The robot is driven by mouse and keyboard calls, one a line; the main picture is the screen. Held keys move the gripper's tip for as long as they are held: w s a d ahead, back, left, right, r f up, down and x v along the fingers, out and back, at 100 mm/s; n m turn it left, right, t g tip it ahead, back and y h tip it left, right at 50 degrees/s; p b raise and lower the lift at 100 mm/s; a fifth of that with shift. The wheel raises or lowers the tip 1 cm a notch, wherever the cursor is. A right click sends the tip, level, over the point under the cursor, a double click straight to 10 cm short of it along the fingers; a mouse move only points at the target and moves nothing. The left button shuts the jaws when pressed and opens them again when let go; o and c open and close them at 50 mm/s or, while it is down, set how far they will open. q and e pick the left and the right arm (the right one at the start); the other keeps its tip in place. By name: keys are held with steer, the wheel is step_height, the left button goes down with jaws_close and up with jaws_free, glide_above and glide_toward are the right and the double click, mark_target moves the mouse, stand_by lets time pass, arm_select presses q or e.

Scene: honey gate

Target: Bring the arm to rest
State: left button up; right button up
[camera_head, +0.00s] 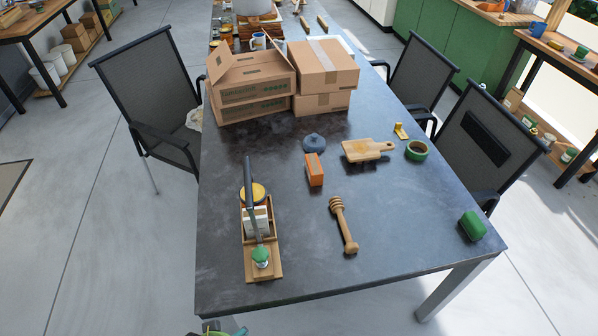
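Neither of my grippers shows in the head view, and no arm can be made out. The dark table (300,255) stands in front of me. On it, a wooden honey dipper (343,225) lies near the middle front. Left of it is a narrow wooden caddy (265,272) with a dark bar above it, holding a yellow-topped jar (257,192), a white item and a small green-capped container (261,257). An orange-brown block (314,170) lies behind the dipper.
Cardboard boxes (322,67) are stacked at the back. A blue-grey lidlike item (314,143), wooden board (365,150), green tape roll (416,150) and green item (472,226) are spread rightward. Chairs (155,95) flank the table. A partly cut-off object (215,328) shows at the bottom edge.

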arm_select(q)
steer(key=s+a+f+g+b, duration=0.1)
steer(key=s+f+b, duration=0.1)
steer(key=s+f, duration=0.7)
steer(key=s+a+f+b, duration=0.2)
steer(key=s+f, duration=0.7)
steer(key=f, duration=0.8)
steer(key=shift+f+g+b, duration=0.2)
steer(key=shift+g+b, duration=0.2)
